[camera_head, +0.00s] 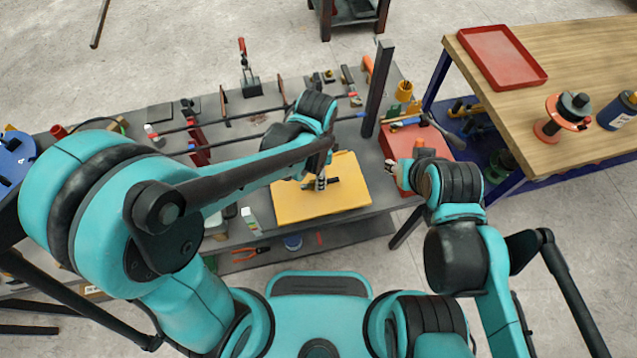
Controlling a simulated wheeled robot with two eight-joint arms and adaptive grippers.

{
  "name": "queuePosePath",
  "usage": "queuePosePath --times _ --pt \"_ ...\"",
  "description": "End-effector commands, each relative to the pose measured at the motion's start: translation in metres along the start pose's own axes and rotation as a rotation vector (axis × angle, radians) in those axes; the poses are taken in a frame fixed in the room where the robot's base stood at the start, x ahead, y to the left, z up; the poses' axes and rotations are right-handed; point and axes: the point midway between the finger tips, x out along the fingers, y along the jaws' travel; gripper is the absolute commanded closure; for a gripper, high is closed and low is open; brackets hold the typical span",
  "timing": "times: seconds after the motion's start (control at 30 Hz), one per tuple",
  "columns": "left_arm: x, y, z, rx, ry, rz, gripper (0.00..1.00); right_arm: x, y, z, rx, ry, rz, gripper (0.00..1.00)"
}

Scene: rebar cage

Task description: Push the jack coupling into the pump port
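A yellow board (345,200) lies on the front right of the grey bench. My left gripper (321,182) points down over its middle, beside or touching a small dark piece (335,181). I cannot tell whether this piece is the jack coupling, nor whether the fingers are closed on it. A red box-like unit (408,139) stands at the bench's right end, with an orange part (418,148) near its middle. It may be the pump, but no port can be made out. My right gripper (393,168) is at its near left side, partly hidden by its own wrist.
Long dark bars (240,119) cross the bench behind the board, and a dark post (379,88) rises behind the red unit. A wooden table (560,85) with a red tray (495,55) stands at right. Orange-handled pliers (250,254) lie on a lower shelf.

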Motion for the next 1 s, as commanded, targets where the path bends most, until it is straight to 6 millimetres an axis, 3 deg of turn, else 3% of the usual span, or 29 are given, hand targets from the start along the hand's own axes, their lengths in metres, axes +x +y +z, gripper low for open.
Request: queuePosePath --times 0.27,0.5,0.57,0.7,1.0 --pt "0.043 -0.001 -0.005 -0.002 0.001 -0.001 0.50 0.018 0.000 0.013 0.000 0.000 0.000 0.64" --pt "0.045 -0.001 -0.005 -0.002 0.001 -0.001 0.50 0.017 0.000 0.012 0.000 0.000 0.000 0.64" --pt "0.045 -0.001 -0.005 -0.002 0.001 -0.001 0.61 0.017 0.000 0.012 0.000 0.000 0.000 0.64" --pt "0.045 -0.001 -0.005 -0.002 0.001 -0.001 0.98 0.017 0.000 0.012 0.000 0.000 0.000 0.64" --pt "0.044 -0.001 -0.005 -0.002 0.001 -0.001 1.00 0.017 0.000 0.012 0.000 0.000 0.000 0.64"
